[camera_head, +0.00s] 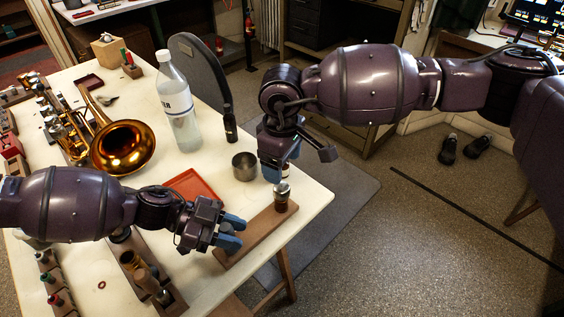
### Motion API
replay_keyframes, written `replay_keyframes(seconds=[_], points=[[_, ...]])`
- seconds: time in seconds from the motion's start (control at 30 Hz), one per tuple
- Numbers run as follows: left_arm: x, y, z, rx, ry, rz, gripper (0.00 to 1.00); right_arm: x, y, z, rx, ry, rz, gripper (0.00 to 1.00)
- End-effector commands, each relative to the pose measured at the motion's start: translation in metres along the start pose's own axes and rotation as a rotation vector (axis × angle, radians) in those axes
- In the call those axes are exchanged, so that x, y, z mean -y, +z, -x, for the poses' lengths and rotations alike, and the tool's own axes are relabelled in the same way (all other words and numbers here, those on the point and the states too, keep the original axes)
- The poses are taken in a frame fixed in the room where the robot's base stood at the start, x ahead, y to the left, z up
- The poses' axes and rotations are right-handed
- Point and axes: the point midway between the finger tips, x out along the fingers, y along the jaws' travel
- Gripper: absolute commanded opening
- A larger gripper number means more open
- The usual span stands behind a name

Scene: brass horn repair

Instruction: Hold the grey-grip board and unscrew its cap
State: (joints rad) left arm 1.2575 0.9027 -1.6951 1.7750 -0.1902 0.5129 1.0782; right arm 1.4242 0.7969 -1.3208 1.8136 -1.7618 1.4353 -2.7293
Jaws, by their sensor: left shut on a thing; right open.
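A brown wooden board (262,230) lies along the right edge of the white table, with a small dark jar standing upright at its far end. The jar has a silvery cap (282,188) on top. My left gripper (231,234), with blue fingertips, is shut at the near end of the board; the grey grip is hidden by the fingers. My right gripper (280,168) is open and empty, pointing down just above and behind the cap, apart from it as far as I can tell.
A metal cup (244,166) stands close to the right gripper. A red tray (190,186) lies behind the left gripper. A clear bottle (179,105), a small dark bottle (230,125) and a brass horn (122,147) stand further back. Wooden racks (150,275) fill the near left.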

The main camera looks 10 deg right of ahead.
Motion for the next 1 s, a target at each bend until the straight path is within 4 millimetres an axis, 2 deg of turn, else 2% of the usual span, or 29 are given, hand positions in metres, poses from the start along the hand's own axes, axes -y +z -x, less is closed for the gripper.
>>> replay_keyframes(seconds=[0.17,0.2,0.4,0.73,1.0], points=[[0.000,-0.001,0.000,-0.001,0.000,-0.001,0.01,0.000,0.000,0.000,0.000,0.000,0.000,0.72],[0.000,-0.001,0.000,-0.001,0.000,-0.001,0.34,0.000,0.000,0.000,0.000,0.000,0.000,0.72],[0.000,0.000,0.000,0.000,0.000,0.000,0.63,0.000,0.000,0.000,0.000,0.000,0.000,0.72],[0.000,0.000,0.004,0.001,-0.001,0.000,0.63,0.000,0.000,0.000,0.000,0.000,0.000,0.72],[0.001,0.000,0.041,0.002,-0.003,0.000,0.63,0.000,0.000,0.000,0.000,0.000,0.000,0.72]])
